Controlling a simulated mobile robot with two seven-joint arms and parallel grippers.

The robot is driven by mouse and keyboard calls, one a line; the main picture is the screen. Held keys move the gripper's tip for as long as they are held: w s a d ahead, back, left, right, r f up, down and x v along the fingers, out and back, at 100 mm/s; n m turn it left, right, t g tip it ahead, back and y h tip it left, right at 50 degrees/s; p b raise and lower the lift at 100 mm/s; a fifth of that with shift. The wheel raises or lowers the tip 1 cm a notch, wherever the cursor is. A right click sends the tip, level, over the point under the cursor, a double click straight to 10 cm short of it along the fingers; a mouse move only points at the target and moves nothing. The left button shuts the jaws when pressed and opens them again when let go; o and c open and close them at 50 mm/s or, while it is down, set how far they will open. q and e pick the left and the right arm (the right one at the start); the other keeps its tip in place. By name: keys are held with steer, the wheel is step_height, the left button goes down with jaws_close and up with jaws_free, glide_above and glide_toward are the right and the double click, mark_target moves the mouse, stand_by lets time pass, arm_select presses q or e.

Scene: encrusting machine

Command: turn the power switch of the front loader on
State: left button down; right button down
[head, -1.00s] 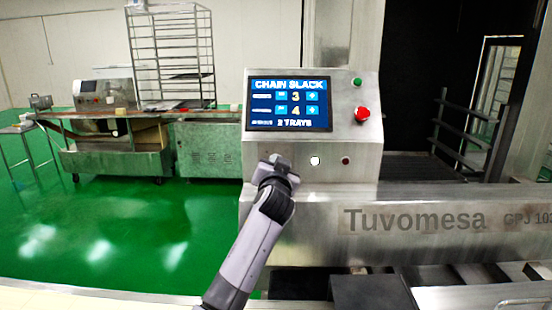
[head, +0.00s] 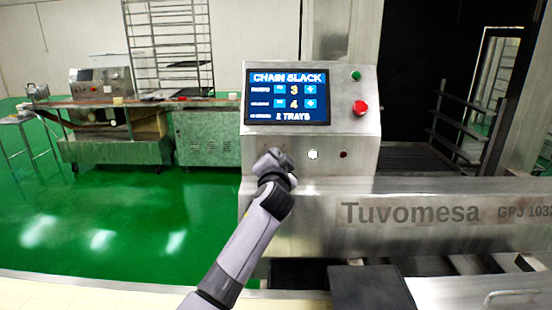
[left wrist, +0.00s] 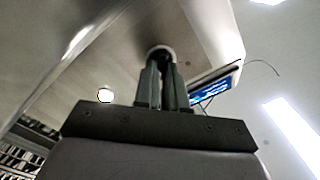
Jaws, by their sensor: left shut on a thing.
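The front loader is the steel machine marked Tuvomesa (head: 412,213), with an upright control panel (head: 360,135). My left gripper (head: 272,158) is at the lower left of this panel, below the screen, and covers the switch there in the head view. In the left wrist view the fingers (left wrist: 163,70) are close together on a round, dark-centred switch knob (left wrist: 161,50) on the panel face. The fingers hide most of the knob, so I cannot tell its turn position. My right gripper is not in view.
The lit screen (head: 288,97) reads CHAIN SLACK. A white round light (head: 312,155), a small dark red button (head: 344,154), a red knob (head: 360,108) and a green button (head: 356,76) are nearby. Another machine (head: 115,140) and a rack (head: 168,45) stand behind; green floor (head: 120,220) is clear.

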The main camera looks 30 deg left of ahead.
arm_select(q)
steer(key=shift+f, duration=0.15)
steer(key=c, duration=1.2)
jaws_free()
steer(key=shift+b+v, duration=0.45)
steer(key=shift+v, duration=3.15)
